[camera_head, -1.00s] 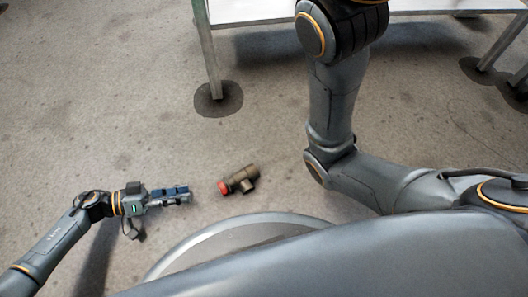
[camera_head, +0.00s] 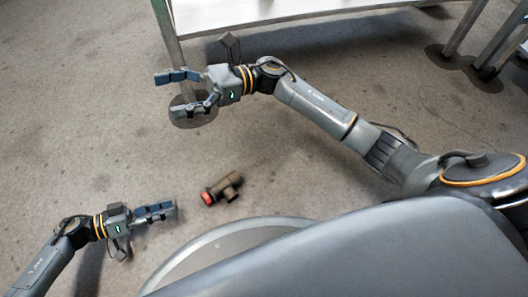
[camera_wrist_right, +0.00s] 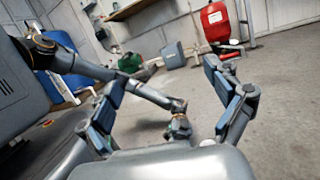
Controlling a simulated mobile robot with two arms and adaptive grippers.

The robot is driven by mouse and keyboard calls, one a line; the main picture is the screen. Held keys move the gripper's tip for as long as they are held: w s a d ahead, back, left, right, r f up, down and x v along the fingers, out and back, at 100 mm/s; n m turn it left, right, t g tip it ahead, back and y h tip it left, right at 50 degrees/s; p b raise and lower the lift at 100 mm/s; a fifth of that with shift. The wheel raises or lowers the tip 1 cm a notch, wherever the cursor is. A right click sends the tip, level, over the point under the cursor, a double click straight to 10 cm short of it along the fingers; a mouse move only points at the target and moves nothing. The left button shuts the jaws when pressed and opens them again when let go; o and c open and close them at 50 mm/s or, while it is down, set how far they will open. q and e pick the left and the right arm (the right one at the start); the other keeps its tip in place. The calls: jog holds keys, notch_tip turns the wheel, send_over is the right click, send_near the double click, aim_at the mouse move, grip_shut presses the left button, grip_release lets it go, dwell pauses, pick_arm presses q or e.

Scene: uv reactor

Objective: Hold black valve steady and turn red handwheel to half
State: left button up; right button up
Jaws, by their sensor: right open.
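The dark brownish valve (camera_head: 230,185) appears to lie on the floor in the middle of the head view, with a side stub. Its red handwheel (camera_head: 207,198) faces lower left. My left gripper (camera_head: 170,209) is to the left of the valve, its fingers pointing towards it with a gap between. From this side view I cannot tell whether its fingers are apart. My right gripper (camera_head: 169,94) is open and empty, above and left of the valve in the picture. Its spread fingers also show in the right wrist view (camera_wrist_right: 166,74); I cannot clearly make out the valve there.
A white-topped table (camera_head: 240,12) with metal legs stands at the top of the head view, a leg near my right gripper. The right wrist view shows a red canister (camera_wrist_right: 215,22), a green can (camera_wrist_right: 130,62) and a grey box (camera_wrist_right: 173,55) in the background.

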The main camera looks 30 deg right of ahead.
jog(key=d+f+n+h, duration=0.2)
jog(key=d+f+h, duration=0.35)
jog(key=f, duration=0.95)
jog(key=n+g+h, duration=0.1)
jog(key=n+h, duration=0.1)
send_near(230, 184)
jog(key=shift+v, duration=1.2)
jog(key=shift+a+f, duration=0.15)
jog(key=shift+f, duration=0.15)
jog(key=x, duration=1.3)
jog(key=shift+a+r, duration=0.15)
jog(key=shift+r, duration=0.05)
